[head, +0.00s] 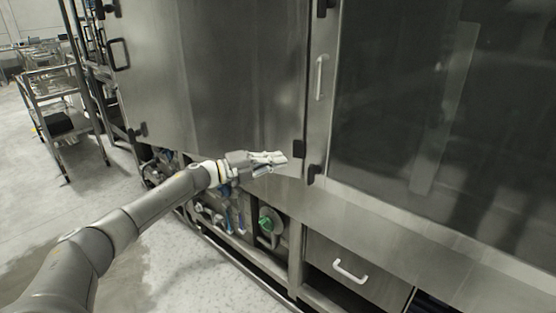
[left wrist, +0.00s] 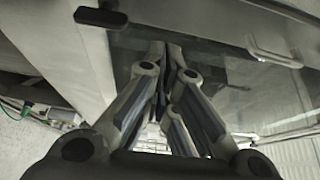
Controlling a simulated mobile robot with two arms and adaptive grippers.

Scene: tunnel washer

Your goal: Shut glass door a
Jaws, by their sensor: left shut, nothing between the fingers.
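A large dark glass door (head: 430,100) in a metal frame fills the right of the head view. A pale upright handle (head: 319,77) is on its left side, with black fittings (head: 314,173) on the edge below. Whether the door is fully shut or slightly ajar I cannot tell. My left gripper (head: 280,158) is shut and empty, low in front of the machine, to the left of the glass door's lower left corner. In the left wrist view its fingers (left wrist: 166,50) come together before a dark glassy surface (left wrist: 225,62), and a handle (left wrist: 285,50) shows at upper right. My right gripper is out of view.
A steel panel (head: 215,70) with a black handle (head: 120,54) stands left of the glass door. Below are pipes, a green valve (head: 265,224) and a drawer (head: 355,275). A metal cart (head: 62,105) stands at far left. The floor at lower left is clear.

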